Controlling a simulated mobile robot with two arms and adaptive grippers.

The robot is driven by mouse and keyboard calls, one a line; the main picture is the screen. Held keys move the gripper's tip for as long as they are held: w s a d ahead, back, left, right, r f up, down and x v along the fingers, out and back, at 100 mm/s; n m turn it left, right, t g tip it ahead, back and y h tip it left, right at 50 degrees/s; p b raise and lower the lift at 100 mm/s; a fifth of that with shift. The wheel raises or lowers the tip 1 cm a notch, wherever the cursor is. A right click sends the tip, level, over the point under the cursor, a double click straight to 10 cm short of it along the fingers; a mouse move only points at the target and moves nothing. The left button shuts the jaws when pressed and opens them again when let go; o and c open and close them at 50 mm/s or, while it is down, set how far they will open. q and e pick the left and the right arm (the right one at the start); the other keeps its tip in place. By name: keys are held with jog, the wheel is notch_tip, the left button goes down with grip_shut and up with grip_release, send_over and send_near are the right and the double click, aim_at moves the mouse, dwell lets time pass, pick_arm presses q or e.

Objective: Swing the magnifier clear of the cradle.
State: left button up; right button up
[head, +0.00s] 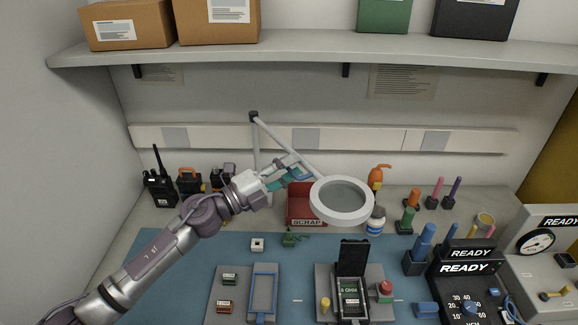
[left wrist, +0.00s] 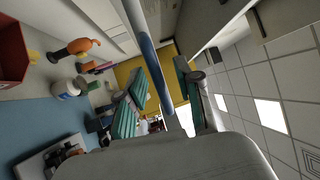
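The magnifier (head: 342,201) is a white ring lens on a jointed arm (head: 285,142) that rises from a post at the back wall. In the head view its ring hangs just behind and above the raised black lid of the grey cradle (head: 323,281). A part labelled 5 OHM lies in the cradle. My left gripper (head: 300,174) is at the magnifier's arm, just left of the ring. In the left wrist view my left gripper (left wrist: 158,75) has its green-padded fingers apart, with a bar passing between them and gaps showing. My right gripper is not in view.
Another grey tray (head: 231,288) with a blue frame lies left of the cradle. A shelf (head: 300,50) with boxes overhangs the back.

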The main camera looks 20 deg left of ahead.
pick_arm(q)
jog(key=shift+c, duration=0.4)
jog(key=c, duration=0.5)
grip_shut()
